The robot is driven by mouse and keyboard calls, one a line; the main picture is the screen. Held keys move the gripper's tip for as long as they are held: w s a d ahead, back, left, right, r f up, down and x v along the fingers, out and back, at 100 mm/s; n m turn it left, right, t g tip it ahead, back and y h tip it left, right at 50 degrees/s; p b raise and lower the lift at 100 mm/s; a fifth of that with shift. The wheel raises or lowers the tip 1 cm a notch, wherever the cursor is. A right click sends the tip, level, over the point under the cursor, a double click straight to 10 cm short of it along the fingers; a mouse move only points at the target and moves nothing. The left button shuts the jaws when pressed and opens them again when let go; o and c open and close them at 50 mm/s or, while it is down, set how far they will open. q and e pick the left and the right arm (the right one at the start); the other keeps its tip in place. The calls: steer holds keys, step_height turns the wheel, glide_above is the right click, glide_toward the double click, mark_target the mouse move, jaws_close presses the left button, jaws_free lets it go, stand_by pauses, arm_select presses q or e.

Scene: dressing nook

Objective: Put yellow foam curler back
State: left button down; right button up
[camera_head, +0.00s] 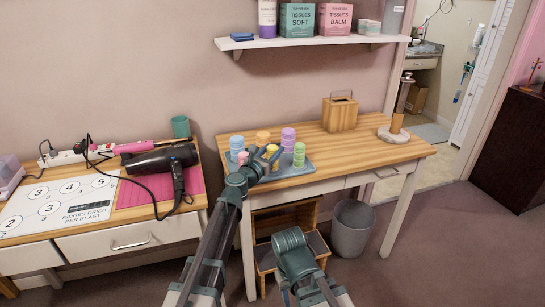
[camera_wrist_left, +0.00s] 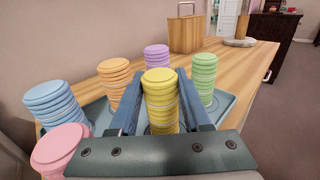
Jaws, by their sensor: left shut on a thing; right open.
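A yellow foam curler (camera_head: 272,151) stands upright between the fingers of my left gripper (camera_head: 267,156). In the left wrist view, the yellow curler (camera_wrist_left: 160,95) is between the two blue fingers of my left gripper (camera_wrist_left: 157,110), which is shut on it. It is over the blue-grey tray (camera_head: 292,171); whether its base touches the tray is hidden. Blue (camera_head: 237,144), orange (camera_head: 263,137), purple (camera_head: 288,138), green (camera_head: 299,155) and pink (camera_head: 243,158) curlers stand around it. My right gripper (camera_head: 291,242) is low in front of the table, empty and apart from the curlers.
The wooden table (camera_head: 365,150) has free room right of the tray. A wooden box (camera_head: 340,115) and a holder (camera_head: 394,132) stand there. A grey bin (camera_head: 352,228) and a step stool (camera_head: 318,244) are below. A hair dryer (camera_head: 163,160) lies on the left table.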

arm_select(q)
steer(key=shift+f+b, duration=0.4)
steer(key=shift+f, duration=0.1)
steer(key=shift+c, duration=1.8)
jaws_free()
steer(key=shift+r, duration=0.15)
steer(key=shift+r+p, duration=0.5)
steer(key=shift+p, duration=0.15)
steer(key=v, duration=1.2)
steer(key=shift+f, duration=0.1)
